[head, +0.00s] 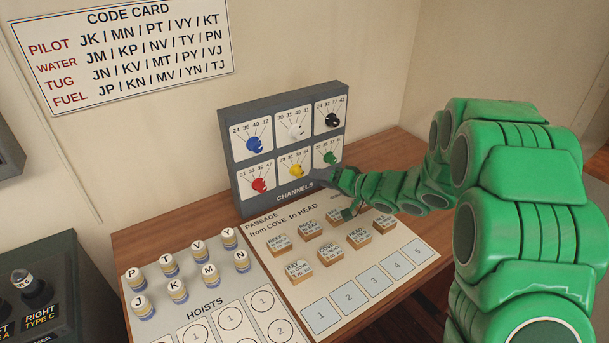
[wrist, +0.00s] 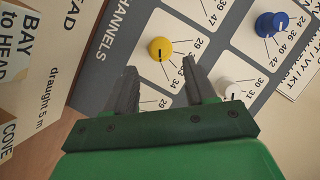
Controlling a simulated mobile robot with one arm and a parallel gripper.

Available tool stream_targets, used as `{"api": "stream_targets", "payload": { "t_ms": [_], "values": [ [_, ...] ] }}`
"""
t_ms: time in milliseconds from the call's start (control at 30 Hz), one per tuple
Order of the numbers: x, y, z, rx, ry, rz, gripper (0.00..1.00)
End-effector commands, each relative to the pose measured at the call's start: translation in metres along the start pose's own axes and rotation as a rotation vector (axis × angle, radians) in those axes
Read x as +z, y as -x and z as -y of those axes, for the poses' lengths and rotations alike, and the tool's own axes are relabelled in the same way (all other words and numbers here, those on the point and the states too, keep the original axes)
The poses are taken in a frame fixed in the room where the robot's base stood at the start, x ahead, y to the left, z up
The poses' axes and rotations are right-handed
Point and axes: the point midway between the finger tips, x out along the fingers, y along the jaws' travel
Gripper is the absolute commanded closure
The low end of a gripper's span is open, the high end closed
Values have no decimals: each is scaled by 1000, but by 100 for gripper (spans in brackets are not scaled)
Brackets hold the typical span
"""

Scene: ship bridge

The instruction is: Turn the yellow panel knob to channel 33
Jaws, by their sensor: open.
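The yellow knob (head: 297,171) is the middle one of the lower row on the grey channel panel (head: 238,188). In the wrist view the yellow knob (wrist: 159,49) sits beyond my fingertips, with a dark mark pointing roughly down in the picture. Numbers fan out on its white plate, 29 and 34 among them; the rest are too small or partly hidden to read surely. My gripper (head: 326,181) is near the panel's lower right front. In the wrist view my gripper (wrist: 164,78) is open, its fingers apart and empty, with no visible contact with the knob.
A red knob (head: 259,185) and a green knob (head: 330,157) flank the yellow one. Blue (head: 254,145), white (head: 296,131) and black (head: 332,120) knobs are above. Labelled blocks stand on the passage board (head: 389,276) below my arm. Lettered pegs stand at left.

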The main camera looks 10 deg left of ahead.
Motion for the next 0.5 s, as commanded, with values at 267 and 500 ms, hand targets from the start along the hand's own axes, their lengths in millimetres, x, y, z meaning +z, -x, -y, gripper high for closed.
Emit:
{"api": "stream_targets", "payload": {
  "t_ms": [267,500],
  "values": [
    [1,-36,0,0,2,2,45],
    [0,-60,0,0,1,0,45]
  ]
}}
